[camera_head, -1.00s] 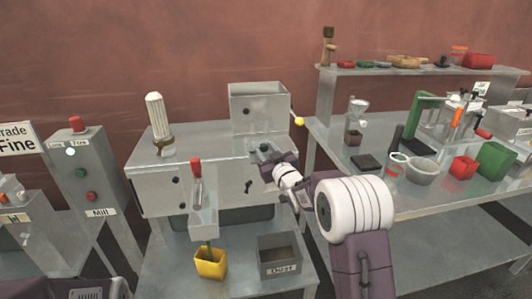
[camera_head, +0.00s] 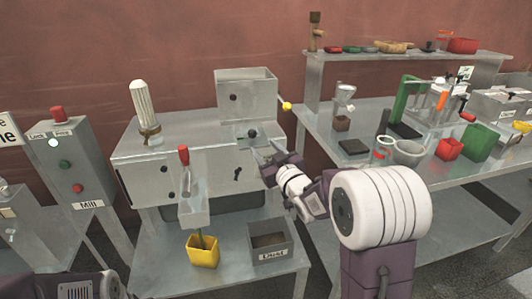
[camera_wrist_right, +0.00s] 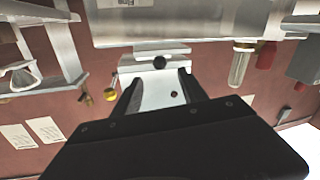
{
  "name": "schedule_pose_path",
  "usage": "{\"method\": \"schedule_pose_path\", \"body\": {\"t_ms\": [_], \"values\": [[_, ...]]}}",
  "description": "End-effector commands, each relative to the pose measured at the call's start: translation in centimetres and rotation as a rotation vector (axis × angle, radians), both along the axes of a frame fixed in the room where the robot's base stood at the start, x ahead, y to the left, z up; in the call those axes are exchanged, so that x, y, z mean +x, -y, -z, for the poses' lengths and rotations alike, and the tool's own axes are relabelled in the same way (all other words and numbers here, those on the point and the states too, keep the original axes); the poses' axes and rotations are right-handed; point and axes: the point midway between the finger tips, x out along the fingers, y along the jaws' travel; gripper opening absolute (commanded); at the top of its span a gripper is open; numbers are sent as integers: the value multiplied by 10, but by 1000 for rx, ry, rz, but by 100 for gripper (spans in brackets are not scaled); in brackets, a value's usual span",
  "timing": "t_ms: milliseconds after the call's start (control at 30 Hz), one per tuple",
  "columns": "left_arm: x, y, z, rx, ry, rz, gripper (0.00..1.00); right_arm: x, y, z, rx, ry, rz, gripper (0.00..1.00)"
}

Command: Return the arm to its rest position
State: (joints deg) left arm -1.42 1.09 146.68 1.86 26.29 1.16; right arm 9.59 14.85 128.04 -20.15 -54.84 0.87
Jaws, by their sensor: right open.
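My right gripper (camera_head: 262,155) is in front of the grey filler machine (camera_head: 140,185), near its upper right part. In the right wrist view the gripper (camera_wrist_right: 160,88) has its two dark fingers spread apart. A pale plate with a black knob (camera_wrist_right: 160,63) shows between and beyond them. I cannot tell whether the fingers touch it. The plate with its knob (camera_head: 252,133) also shows just beyond the gripper in the head view. Part of my left arm shows at the lower left, but its gripper is out of view.
A yellow cup (camera_head: 203,253) and a grey Dust bin (camera_head: 270,255) stand on the lower shelf. A red-handled lever (camera_head: 183,155) is to the left of the gripper. The mill control box (camera_head: 70,160) is far left. A crowded bench (camera_head: 425,185) lies right of my arm.

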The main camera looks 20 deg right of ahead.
Motion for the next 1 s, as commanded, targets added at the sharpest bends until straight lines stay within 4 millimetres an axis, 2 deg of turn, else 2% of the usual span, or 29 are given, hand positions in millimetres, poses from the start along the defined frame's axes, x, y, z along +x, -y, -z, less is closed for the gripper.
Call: {"method": "schedule_pose_path", "body": {"t_ms": [433,500,567,600,667,700,767,800,900,1000], "values": [[0,0,1,0,0,0,0,-3,-1,0,1,-1,-3,50],[0,0,0,0,0,0,0,-3,-12,-7,-2,13,-23,50],[0,0,0,0,0,0,0,-11,-32,-19,0,32,-58,50],[0,0,1,0,0,0,0,-23,-42,-3,14,-51,-49,50],[0,0,1,0,0,0,0,-39,-41,39,27,-225,-6,50],[0,0,1,0,0,0,0,-53,-39,65,33,-340,23,50],[0,0,1,0,0,0,0,-78,-35,103,43,-506,61,50],[0,0,1,0,0,0,0,-96,-33,126,50,-612,83,50],[0,0,1,0,0,0,0,-144,-29,172,66,-852,135,50],[0,0,1,0,0,0,0,-194,-27,205,83,-1066,179,50]]}}
